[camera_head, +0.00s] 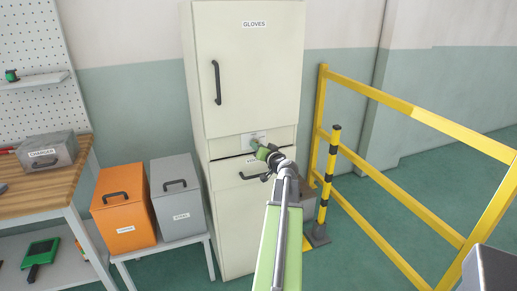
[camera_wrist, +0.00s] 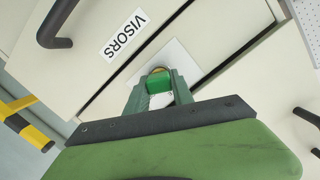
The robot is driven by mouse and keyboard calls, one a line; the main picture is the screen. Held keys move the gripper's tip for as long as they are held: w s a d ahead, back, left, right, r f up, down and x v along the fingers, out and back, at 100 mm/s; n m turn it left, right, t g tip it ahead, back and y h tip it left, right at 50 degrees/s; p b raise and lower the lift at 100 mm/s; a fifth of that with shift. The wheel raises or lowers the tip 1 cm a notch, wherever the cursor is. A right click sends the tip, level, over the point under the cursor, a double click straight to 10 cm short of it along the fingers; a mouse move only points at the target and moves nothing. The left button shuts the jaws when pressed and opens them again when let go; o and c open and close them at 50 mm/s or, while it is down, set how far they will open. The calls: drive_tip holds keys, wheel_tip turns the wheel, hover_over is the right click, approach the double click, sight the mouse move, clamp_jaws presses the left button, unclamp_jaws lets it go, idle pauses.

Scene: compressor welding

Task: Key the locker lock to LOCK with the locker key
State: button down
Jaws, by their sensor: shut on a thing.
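The cream locker (camera_head: 245,55) stands ahead, with an upper door marked GLOVES and a lower door below it. A pale lock plate (camera_head: 256,137) sits on the strip between the doors. My gripper (camera_head: 262,150) is at this plate. In the wrist view my gripper (camera_wrist: 160,85) is shut on a green thing, which I take to be the locker key (camera_wrist: 159,82). A round brass-coloured part of the lock (camera_wrist: 158,70) shows just beyond the key, against the plate (camera_wrist: 190,58). How far the key is in, and the lock's pointer position, are hidden.
The lower door's handle (camera_wrist: 55,25) and VISORS label (camera_wrist: 124,35) are close to my gripper. A yellow railing (camera_head: 420,115) and a striped post (camera_head: 329,180) stand right. Orange (camera_head: 123,210) and grey (camera_head: 180,198) boxes sit on a bench at left.

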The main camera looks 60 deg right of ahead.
drive_tip(key=shift+d+r, duration=0.1)
drive_tip(key=m, duration=0.1)
drive_tip(key=m+b, duration=0.1)
drive_tip(key=m, duration=0.1)
drive_tip(key=shift+d+f, duration=0.1)
drive_tip(key=shift+f, duration=0.15)
drive_tip(key=shift+r+m+t, duration=0.15)
drive_tip(key=shift+m+t, duration=0.25)
drive_tip(key=shift+m, duration=0.7)
drive_tip(key=c, duration=1)
unclamp_jaws()
drive_tip(key=shift+y, duration=0.3)
